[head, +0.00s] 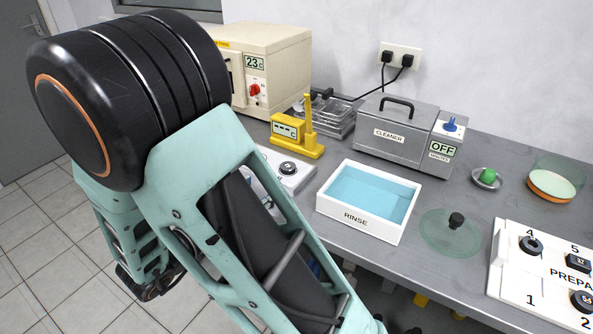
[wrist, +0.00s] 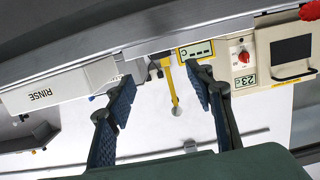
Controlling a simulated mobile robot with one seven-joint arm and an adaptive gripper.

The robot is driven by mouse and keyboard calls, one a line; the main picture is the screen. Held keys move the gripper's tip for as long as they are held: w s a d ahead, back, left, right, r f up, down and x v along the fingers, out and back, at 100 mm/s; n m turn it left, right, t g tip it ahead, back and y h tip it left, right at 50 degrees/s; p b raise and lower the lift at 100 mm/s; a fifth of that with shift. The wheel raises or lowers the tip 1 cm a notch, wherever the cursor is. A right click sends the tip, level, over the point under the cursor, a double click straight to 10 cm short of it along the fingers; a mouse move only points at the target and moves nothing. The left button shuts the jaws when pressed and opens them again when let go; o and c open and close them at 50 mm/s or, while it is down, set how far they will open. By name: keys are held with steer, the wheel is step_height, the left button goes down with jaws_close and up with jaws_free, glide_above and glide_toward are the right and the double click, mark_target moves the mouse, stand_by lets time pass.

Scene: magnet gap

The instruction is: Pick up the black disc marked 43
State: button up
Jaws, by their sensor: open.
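No number 43 is readable on any disc. In the head view, one round black piece (head: 530,245) sits near the 4 on the white board (head: 511,290) at the right, and another (head: 582,301) sits by the 2, partly cut off by the frame edge. A dark round piece (head: 288,168) lies on a white device beside my arm. My gripper (wrist: 160,78) is open and empty in the wrist view, its two blue-padded fingers wide apart. That view is strongly tilted and shows no disc between the fingers. The fingers cannot be made out clearly in the head view.
A white RINSE tray (head: 358,222) holds blue liquid mid-bench. Behind it stand the CLEANER box (head: 395,140) and a yellow stand (head: 295,134). A glass lid (head: 449,238) with a black knob lies between tray and board. My arm hides the bench's left part.

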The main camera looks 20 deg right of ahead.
mark_target(283, 175)
steer(key=x, duration=0.5)
steer(key=shift+d+b, duration=0.15)
steer(key=shift+b, duration=0.2)
steer(key=shift+r+b+x, duration=0.15)
steer(key=shift+b+x, duration=0.1)
steer(key=shift+x, duration=1.1)
steer(key=shift+r+b+x, duration=0.2)
steer(key=shift+x, duration=1.15)
steer(key=shift+w, duration=0.15)
steer(key=shift+c, duration=0.7)
steer(key=c, duration=1.2)
steer(key=shift+o, duration=0.2)
steer(key=shift+r, duration=0.2)
